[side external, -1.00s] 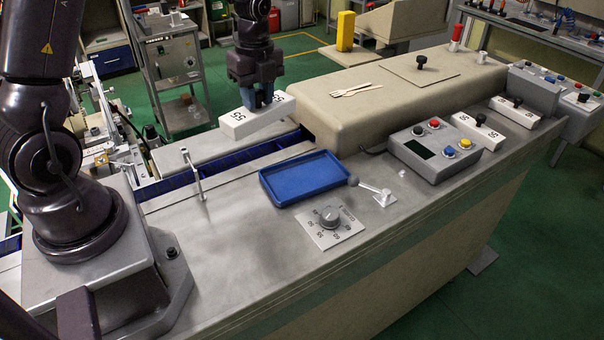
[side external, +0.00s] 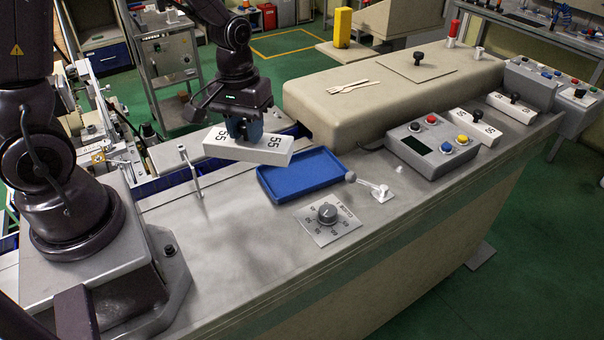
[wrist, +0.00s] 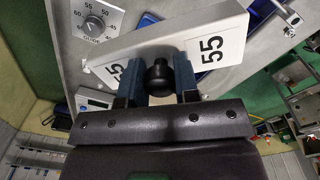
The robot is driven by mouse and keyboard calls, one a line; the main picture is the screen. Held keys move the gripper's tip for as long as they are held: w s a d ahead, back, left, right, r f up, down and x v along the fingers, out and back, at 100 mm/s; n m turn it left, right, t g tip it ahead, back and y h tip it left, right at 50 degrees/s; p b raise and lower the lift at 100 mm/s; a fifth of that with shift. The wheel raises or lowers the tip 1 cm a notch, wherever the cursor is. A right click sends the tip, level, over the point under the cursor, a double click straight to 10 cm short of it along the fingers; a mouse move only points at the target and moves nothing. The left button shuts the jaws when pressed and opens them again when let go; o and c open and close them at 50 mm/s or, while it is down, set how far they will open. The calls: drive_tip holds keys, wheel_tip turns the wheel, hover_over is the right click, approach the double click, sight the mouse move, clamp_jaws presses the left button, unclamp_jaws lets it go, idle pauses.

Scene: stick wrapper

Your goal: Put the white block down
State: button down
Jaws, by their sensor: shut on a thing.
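The white block (side external: 218,147) is a long bar marked "55" on two faces, with a black knob on it that shows in the wrist view (wrist: 158,78). My gripper (side external: 242,130) is shut on the block by this knob and holds it in the air. In the side view the block hangs above the conveyor channel and the left part of the blue tray (side external: 308,178). Its right end overlaps the tray's upper left corner in the picture. In the wrist view the block (wrist: 130,55) crosses in front of the fingers, tilted in the picture.
Right of the tray are a lever (side external: 375,187) and a control box (side external: 433,146). A dial plate (side external: 328,214) lies in front. A thin metal post (side external: 190,170) stands at left. Two similar white blocks (side external: 513,108) (side external: 473,127) sit at the right. The grey front left deck is bare.

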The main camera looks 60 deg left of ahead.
drive_tip(key=n, duration=0.4)
drive_tip(key=shift+s+f, duration=0.2)
drive_tip(key=shift+s, duration=0.05)
drive_tip(key=n, duration=0.3)
drive_tip(key=shift+w+f+n, duration=0.1)
drive_tip(key=shift+w+n, duration=0.1)
drive_tip(key=shift+n, duration=0.2)
drive_tip(key=w+a+f, duration=0.2)
drive_tip(key=w+f, duration=0.2)
drive_tip(key=w, duration=0.4)
approach(303, 175)
drive_tip(key=shift+s+d+f, duration=0.1)
drive_tip(key=shift+s, duration=0.1)
drive_tip(key=shift+w+f, duration=0.2)
drive_tip(key=shift+f, duration=0.05)
drive_tip(key=shift+w+f, duration=0.1)
drive_tip(key=shift+f, duration=1.5)
drive_tip(key=c, duration=0.9)
unclamp_jaws()
drive_tip(key=shift+f, duration=0.15)
drive_tip(key=shift+o, duration=0.3)
